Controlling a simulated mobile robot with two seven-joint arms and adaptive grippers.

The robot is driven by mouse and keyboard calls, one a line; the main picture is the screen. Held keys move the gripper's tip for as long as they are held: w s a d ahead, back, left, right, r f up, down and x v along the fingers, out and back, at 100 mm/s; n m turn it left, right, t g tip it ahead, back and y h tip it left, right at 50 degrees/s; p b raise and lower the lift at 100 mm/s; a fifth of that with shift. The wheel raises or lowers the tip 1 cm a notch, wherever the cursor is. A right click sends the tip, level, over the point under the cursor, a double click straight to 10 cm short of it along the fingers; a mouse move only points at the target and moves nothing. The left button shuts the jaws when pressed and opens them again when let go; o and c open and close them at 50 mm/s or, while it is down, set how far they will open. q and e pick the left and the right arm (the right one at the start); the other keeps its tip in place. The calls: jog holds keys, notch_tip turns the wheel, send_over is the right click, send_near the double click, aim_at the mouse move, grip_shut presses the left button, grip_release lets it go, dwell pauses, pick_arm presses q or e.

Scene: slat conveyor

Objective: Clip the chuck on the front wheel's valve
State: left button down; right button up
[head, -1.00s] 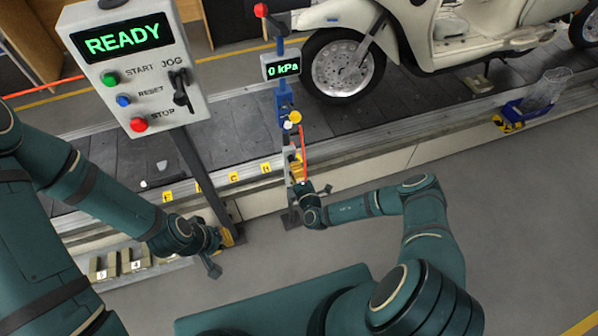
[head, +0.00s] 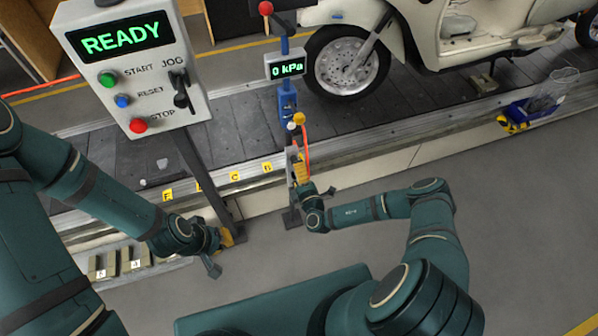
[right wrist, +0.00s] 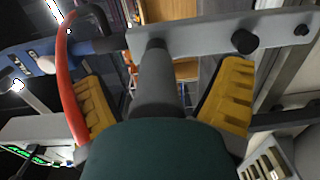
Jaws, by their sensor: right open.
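The front wheel (head: 346,64) of the cream scooter (head: 440,40) stands on the conveyor at the upper middle; I cannot make out its valve. An orange-red hose (head: 306,142) hangs from the blue gauge post (head: 287,97), whose display reads 0 kPa. My right gripper (head: 301,170) is low beside this post. In the right wrist view its yellow-padded fingers (right wrist: 160,102) are apart, with a grey cylinder between them and the red hose (right wrist: 67,85) by the left finger. I cannot tell whether that cylinder is the chuck. My left gripper (head: 219,250) is low by the control panel's post, its fingers unclear.
The control panel (head: 135,65) reads READY and stands at the upper left. The slat conveyor (head: 240,130) runs across behind both grippers. A blue bin (head: 528,114) with clear contents sits on its near edge at right. The grey floor (head: 510,220) at right is clear.

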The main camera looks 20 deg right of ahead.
jog(key=s, duration=1.2)
jog(key=shift+d, duration=0.3)
